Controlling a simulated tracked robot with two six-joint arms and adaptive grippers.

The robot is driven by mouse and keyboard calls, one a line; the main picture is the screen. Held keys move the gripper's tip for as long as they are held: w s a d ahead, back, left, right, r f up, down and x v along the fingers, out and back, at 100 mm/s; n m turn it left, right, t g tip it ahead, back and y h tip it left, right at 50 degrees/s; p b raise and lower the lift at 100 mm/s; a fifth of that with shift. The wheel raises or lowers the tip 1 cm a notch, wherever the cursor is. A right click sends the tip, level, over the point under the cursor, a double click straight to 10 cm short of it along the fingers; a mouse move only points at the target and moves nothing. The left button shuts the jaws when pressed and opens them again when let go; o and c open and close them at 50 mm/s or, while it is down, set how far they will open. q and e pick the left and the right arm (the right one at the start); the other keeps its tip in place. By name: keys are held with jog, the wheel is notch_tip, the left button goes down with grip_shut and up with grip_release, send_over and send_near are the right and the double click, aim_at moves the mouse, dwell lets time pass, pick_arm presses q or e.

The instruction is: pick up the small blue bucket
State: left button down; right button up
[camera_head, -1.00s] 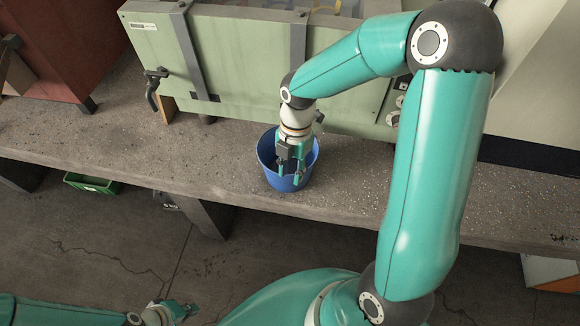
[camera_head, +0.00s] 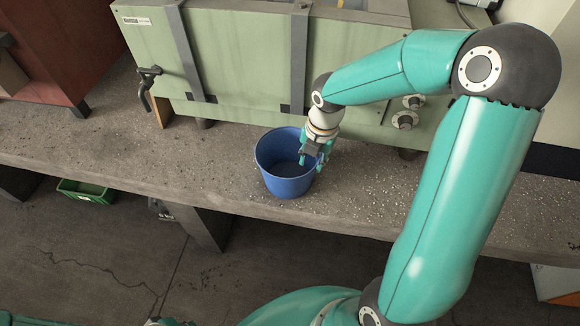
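The small blue bucket (camera_head: 281,187) stands upright on the concrete bench, its open mouth facing up and its inside looking empty. My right gripper (camera_head: 312,163) is at the bucket's right rim. One teal finger shows over the inside of the bucket and the other by its outer right side, with a gap between them where the rim runs. The fingers look apart; whether they touch the wall cannot be seen. My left gripper (camera_head: 166,322) barely shows at the bottom edge, mostly cut off.
The concrete bench (camera_head: 110,147) has free room left of the bucket. A green machine housing (camera_head: 240,60) with straps and knobs stands close behind it. A red cabinet (camera_head: 65,45) is at the far left. A green crate (camera_head: 86,191) lies on the floor below.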

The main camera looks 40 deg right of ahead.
aim_at(311, 174)
jog(key=shift+f, duration=3.05)
grip_shut()
